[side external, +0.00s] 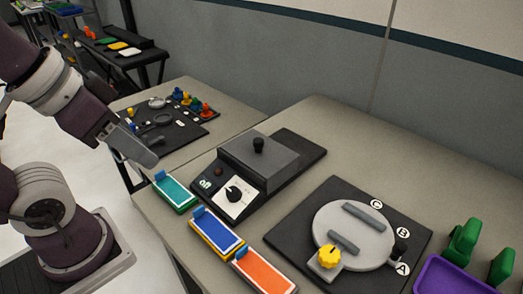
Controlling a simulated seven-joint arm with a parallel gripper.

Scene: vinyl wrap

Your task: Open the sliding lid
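The sliding lid (271,163) is a grey block with a black knob (258,144) on top. It sits on a dark base (308,152) near the middle of the side external view, and bare base shows to its right. I cannot tell how far the lid is along the base.
A teal tray (175,190), a blue tray (217,233) and an orange tray (263,272) line the table's front edge. A dark board with a round grey plate (354,232) and yellow knob (329,256) lies right. A purple holder (462,275) is at the far right.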

